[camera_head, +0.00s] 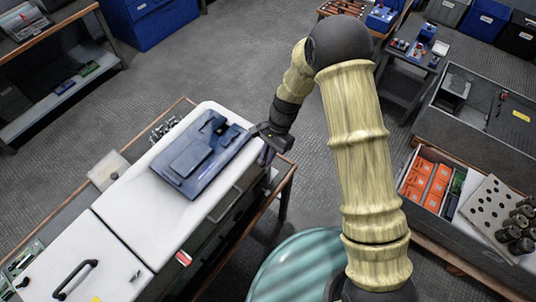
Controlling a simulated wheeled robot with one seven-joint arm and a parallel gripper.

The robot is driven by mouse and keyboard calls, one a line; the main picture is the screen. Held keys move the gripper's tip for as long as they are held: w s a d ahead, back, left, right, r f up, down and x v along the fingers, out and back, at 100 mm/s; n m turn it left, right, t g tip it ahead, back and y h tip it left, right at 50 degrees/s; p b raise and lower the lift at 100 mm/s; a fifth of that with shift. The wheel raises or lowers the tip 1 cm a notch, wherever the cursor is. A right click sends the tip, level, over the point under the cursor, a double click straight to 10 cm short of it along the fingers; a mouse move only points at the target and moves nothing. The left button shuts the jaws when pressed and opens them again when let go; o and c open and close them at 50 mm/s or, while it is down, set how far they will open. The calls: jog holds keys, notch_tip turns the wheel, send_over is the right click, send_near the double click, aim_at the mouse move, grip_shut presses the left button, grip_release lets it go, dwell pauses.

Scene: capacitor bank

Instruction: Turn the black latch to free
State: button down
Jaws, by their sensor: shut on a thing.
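My gripper (266,152) is at the right edge of the white cabinet (225,113), beside the right end of a blue panel (203,152) lying on its top. It points downward and is shut on a small dark part there, which looks like the black latch. The fingers and wrist hide most of this part, so its turn angle cannot be told. The blue panel lies flat, with a raised rectangular plate on it.
A black bar handle (75,279) stands on the white lid at the lower left. A teal round drum (298,266) is close below my arm. A bench with orange boxes (427,182) is at the right. Grey floor is open behind the cabinet.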

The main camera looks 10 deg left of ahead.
jog(key=shift+w, duration=0.1)
dwell(0.4)
jog(key=c, duration=1.5)
grip_release()
jog(key=shift+o, duration=0.2)
